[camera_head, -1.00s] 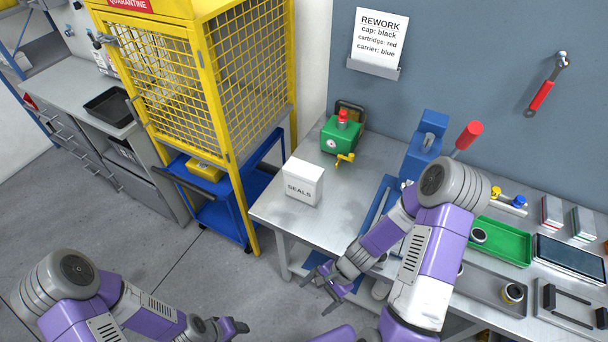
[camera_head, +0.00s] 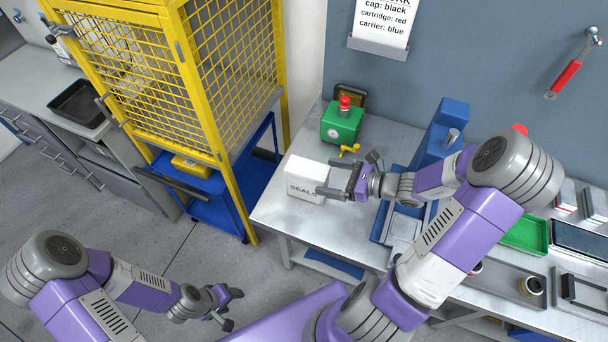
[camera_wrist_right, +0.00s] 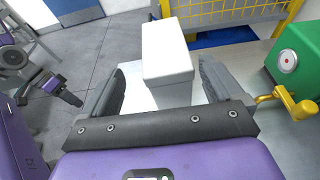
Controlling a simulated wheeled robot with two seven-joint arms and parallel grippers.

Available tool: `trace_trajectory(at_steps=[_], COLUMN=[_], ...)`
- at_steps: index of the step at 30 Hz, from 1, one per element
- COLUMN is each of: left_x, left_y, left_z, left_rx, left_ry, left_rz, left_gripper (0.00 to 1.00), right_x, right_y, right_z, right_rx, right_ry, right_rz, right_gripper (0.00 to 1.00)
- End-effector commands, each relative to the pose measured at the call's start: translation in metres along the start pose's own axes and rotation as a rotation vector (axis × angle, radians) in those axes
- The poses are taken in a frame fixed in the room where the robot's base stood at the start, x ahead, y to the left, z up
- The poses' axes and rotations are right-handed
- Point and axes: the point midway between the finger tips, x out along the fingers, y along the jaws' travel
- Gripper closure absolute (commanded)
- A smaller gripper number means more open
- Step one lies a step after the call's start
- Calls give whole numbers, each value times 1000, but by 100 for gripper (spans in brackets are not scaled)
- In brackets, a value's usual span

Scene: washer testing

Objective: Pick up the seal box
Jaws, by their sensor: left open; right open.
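The seal box (camera_head: 306,180) is white with SEALS on its front and stands upright near the left end of the metal workbench (camera_head: 278,212). My right gripper (camera_head: 325,178) is open just to the right of the box, fingers pointing at it. In the right wrist view the white box (camera_wrist_right: 167,55) lies ahead, between and beyond the two spread fingers of my right gripper (camera_wrist_right: 168,85). I cannot tell whether a finger touches it. My left gripper (camera_head: 232,307) is open and empty, over the floor at the lower left.
A green device (camera_head: 342,122) with a red top and yellow valve (camera_head: 349,151) stands behind the box and gripper. A blue press (camera_head: 438,135) is to the right. The yellow cage (camera_head: 228,130) and blue cart (camera_head: 216,214) stand left of the bench.

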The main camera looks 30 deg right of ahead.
Motion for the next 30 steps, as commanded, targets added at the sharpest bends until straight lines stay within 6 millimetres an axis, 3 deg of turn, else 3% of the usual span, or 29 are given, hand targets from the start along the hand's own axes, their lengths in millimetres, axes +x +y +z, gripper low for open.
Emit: trace_trajectory(at_steps=[12, 21, 30], left_x=[12, 12, 12], left_y=[-4, -4, -4], left_z=[-1, -1, -1], left_rx=[0, 0, 0], left_ry=[1, 1, 1], left_rz=[0, 0, 0], left_gripper=[42, 42, 42], right_x=[56, 61, 61], right_y=[-5, -5, -5], right_z=[-1, -1, -1], right_rx=[-1, -1, -1], right_ry=[0, 3, 3], right_rz=[5, 2, 3], right_gripper=[6, 6, 51])
